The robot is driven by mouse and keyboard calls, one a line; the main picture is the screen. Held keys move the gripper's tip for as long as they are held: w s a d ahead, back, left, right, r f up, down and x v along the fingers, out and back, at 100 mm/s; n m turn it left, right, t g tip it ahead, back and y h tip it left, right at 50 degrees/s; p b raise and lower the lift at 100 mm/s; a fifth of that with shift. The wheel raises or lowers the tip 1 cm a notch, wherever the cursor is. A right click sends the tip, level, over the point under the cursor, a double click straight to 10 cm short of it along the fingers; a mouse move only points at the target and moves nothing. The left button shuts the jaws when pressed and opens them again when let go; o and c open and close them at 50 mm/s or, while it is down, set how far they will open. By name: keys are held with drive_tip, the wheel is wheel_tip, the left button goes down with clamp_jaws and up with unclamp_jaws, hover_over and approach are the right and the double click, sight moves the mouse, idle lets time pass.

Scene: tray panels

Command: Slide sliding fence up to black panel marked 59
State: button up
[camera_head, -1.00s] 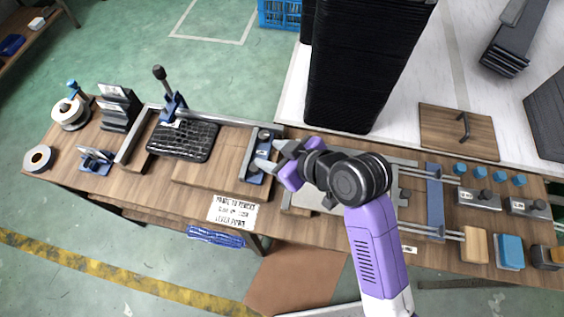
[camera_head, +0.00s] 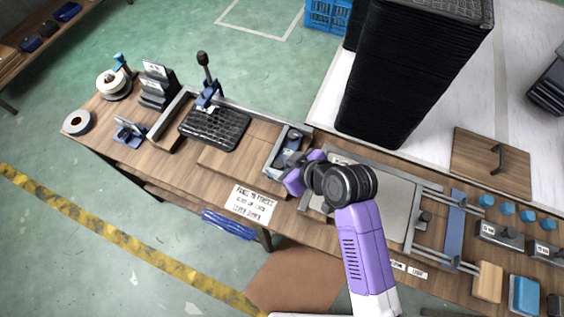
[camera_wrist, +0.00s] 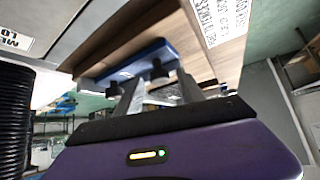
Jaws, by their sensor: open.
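The black panel (camera_head: 214,128) lies flat in the left corner of a grey-railed wooden jig; I cannot read a number on it. The sliding fence (camera_head: 280,150), a grey bar with a blue plate, stands at the jig's right end. Bare wooden board separates it from the panel. My gripper (camera_head: 296,166) is at the fence's right side, its fingertips mostly hidden in the head view. In the wrist view, my open gripper (camera_wrist: 158,92) has two grey fingers close to a blue plate (camera_wrist: 130,62) with dark knobs. I cannot tell whether they touch it.
A blue clamp with a dark knobbed lever (camera_head: 207,85) stands at the panel's back edge. A printed sign (camera_head: 250,202) is at the bench front. A tall black stack (camera_head: 405,80) rises behind the fence. A rail frame (camera_head: 440,215) lies to the right.

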drive_tip(key=shift+c, duration=0.5)
clamp_jaws()
idle(0.8)
